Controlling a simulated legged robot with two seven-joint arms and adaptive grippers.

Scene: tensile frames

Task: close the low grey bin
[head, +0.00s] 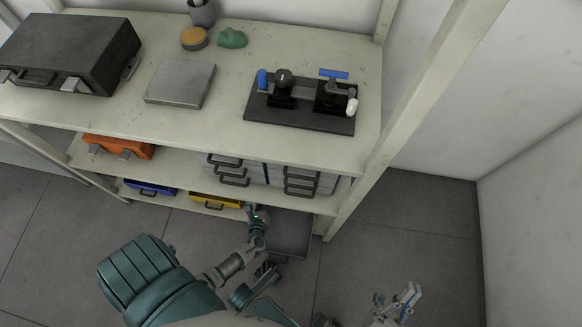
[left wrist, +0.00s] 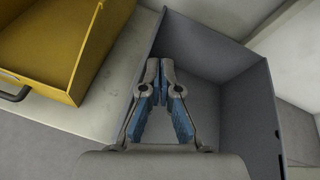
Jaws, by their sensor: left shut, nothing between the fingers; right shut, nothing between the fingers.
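The low grey bin (head: 290,235) sticks out from the right end of the lowest shelf, open at the top. In the left wrist view the same grey bin (left wrist: 259,95) fills the right side, and its inside looks empty. My left gripper (head: 254,211) is shut and empty at the left side of the bin. In the left wrist view its fingertips (left wrist: 160,68) overlap the bin's left wall and inside; whether they touch is not clear. My right gripper (head: 406,297) is shut and empty, low at the right, away from the shelf.
A yellow bin (head: 215,201) and a blue bin (head: 150,187) sit left of the grey bin. Grey drawers (head: 236,168) and an orange case (head: 118,147) fill the shelf above. A shelf post (head: 357,190) stands to the right. Floor (head: 420,225) beyond it is clear.

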